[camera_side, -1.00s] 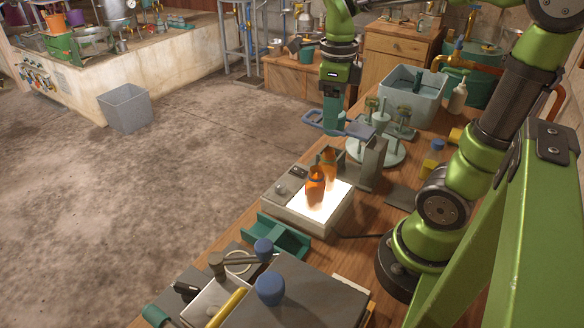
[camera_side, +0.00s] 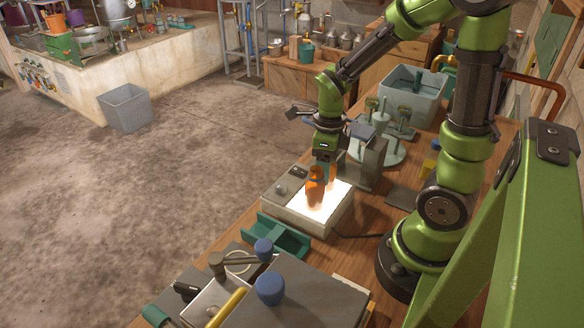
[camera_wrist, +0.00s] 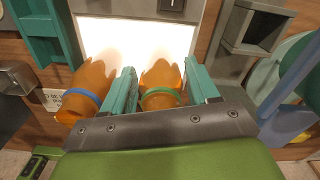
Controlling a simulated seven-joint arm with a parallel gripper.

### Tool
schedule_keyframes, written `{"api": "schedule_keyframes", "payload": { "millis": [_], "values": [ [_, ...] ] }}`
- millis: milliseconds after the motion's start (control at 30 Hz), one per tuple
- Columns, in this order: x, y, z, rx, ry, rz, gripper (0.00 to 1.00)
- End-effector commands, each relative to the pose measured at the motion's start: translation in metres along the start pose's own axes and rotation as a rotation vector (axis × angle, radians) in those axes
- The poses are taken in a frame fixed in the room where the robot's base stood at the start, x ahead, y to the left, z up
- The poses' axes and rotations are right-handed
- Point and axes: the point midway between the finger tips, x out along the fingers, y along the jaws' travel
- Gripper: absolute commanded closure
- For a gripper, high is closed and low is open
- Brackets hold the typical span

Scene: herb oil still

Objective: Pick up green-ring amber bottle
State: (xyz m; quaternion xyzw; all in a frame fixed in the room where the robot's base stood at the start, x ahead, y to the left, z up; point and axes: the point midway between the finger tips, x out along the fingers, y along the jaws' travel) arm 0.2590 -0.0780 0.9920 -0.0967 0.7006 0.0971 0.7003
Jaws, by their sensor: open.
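The green-ring amber bottle (camera_wrist: 161,84) stands at the lit panel in the wrist view, between the two teal fingers of my gripper (camera_wrist: 163,88). Its green ring shows just in front of the gripper's dark bar. My gripper is open, with a finger on each side of the bottle; I cannot tell whether either finger touches it. A second amber bottle with a blue ring (camera_wrist: 88,92) stands to the left, outside the left finger. In the side view, my gripper (camera_side: 324,166) is low over the light box, and the front amber bottle (camera_side: 314,187) partly hides the fingers.
The white light box (camera_side: 335,207) glows under the bottles. A grey upright stand (camera_side: 368,163) is close behind my gripper. A teal tray (camera_side: 277,238) lies in front of the box, and a pale round rack (camera_side: 388,150) stands behind.

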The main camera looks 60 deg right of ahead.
Motion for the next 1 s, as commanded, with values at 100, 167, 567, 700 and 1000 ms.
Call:
{"api": "schedule_keyframes", "payload": {
  "millis": [100, 167, 567, 700, 1000],
  "values": [
    [0.0048, -0.0001, -0.0004, 0.001, 0.001, 0.000, 0.41],
    [0.0047, -0.0002, -0.0003, 0.000, 0.000, 0.000, 0.41],
    [0.0041, -0.0002, -0.0001, 0.000, -0.001, -0.001, 0.85],
    [0.0039, -0.0003, 0.0001, 0.000, -0.001, -0.001, 0.87],
    [-0.0004, -0.0004, 0.0007, -0.001, -0.003, -0.002, 0.87]
  ]
}}
